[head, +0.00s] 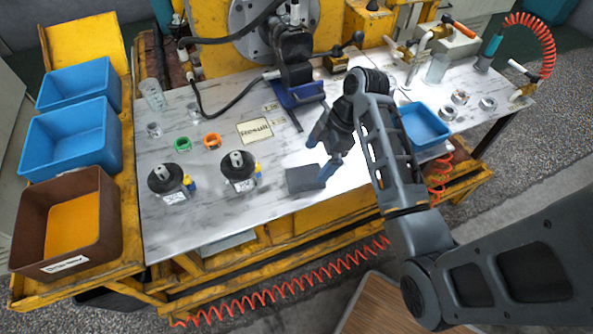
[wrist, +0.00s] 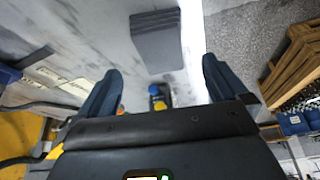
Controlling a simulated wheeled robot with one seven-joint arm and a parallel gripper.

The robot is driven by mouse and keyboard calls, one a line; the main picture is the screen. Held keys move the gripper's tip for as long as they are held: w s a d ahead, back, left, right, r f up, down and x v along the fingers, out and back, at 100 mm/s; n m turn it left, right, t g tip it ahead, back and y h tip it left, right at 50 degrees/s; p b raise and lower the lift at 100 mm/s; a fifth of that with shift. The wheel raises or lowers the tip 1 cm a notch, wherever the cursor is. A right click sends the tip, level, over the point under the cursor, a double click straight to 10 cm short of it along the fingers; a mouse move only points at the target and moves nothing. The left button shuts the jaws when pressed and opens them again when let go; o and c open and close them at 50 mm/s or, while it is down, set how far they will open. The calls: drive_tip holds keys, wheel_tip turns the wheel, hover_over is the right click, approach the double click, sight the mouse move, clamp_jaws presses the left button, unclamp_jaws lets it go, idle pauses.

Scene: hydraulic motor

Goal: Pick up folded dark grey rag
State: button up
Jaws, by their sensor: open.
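The folded dark grey rag (head: 304,179) lies flat on the white marbled table near its front edge in the head view. It also shows in the wrist view (wrist: 157,40) at the top centre, as a layered grey block. My gripper (head: 322,160) is above the table just behind and to the right of the rag. In the wrist view my gripper (wrist: 158,85) has its two dark blue fingers spread wide and nothing between them. The rag lies beyond the fingertips, apart from them.
Two black-topped motors (head: 239,172) (head: 170,184) stand left of the rag. A "Result" card (head: 254,131) and green and orange rings (head: 212,141) lie behind. A blue tray (head: 424,124) is at the right. Blue bins and a brown bin (head: 112,222) stand far left. The table around the rag is clear.

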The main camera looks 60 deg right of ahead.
sight(308, 173)
drive_tip(key=shift+p+x, duration=0.35)
drive_tip(key=shift+x, duration=3.1)
drive_tip(key=c, duration=1.1)
